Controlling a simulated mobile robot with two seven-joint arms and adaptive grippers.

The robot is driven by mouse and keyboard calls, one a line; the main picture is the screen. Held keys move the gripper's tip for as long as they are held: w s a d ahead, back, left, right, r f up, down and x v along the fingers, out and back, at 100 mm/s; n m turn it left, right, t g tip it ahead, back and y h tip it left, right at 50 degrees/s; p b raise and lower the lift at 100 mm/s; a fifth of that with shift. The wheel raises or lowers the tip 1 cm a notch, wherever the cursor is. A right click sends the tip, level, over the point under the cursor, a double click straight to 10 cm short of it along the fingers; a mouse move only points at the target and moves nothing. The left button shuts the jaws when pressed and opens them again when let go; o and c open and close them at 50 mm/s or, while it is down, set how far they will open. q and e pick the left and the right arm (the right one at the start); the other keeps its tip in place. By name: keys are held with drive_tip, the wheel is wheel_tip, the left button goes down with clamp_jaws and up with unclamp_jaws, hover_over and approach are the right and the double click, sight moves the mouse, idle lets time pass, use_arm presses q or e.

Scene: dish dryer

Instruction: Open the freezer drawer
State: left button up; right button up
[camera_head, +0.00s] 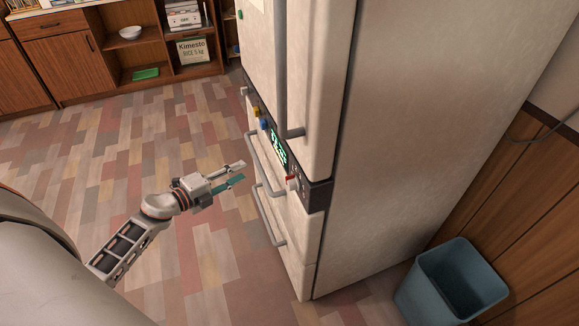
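The fridge-freezer (420,120) stands at centre right, cream-coloured and seen from above at an angle. Its lower front has an upper drawer handle (264,162) and a lower drawer handle (268,216), both grey bars. The drawers look closed, flush with the front. My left gripper (241,171) is left of these handles, pointing toward them. Its two fingers are apart with nothing between them, and it appears clear of the handles. My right gripper is not in view.
A dark panel with a green display (278,148) and coloured magnets runs above the drawers. A blue bin (452,283) stands right of the fridge by the wood wall. Wooden cabinets (70,62) line the back left. The tiled floor (120,150) before the fridge is clear.

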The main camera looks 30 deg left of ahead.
sight(257, 161)
use_arm(q)
drive_tip(key=shift+m, duration=0.3)
drive_tip(key=b+x, duration=0.1)
drive_tip(key=x, duration=0.7)
drive_tip(key=shift+w+d+f, duration=0.1)
drive_tip(key=shift+w+f, duration=0.05)
drive_tip(key=shift+w, duration=0.05)
drive_tip(key=shift+c, duration=0.5)
clamp_jaws()
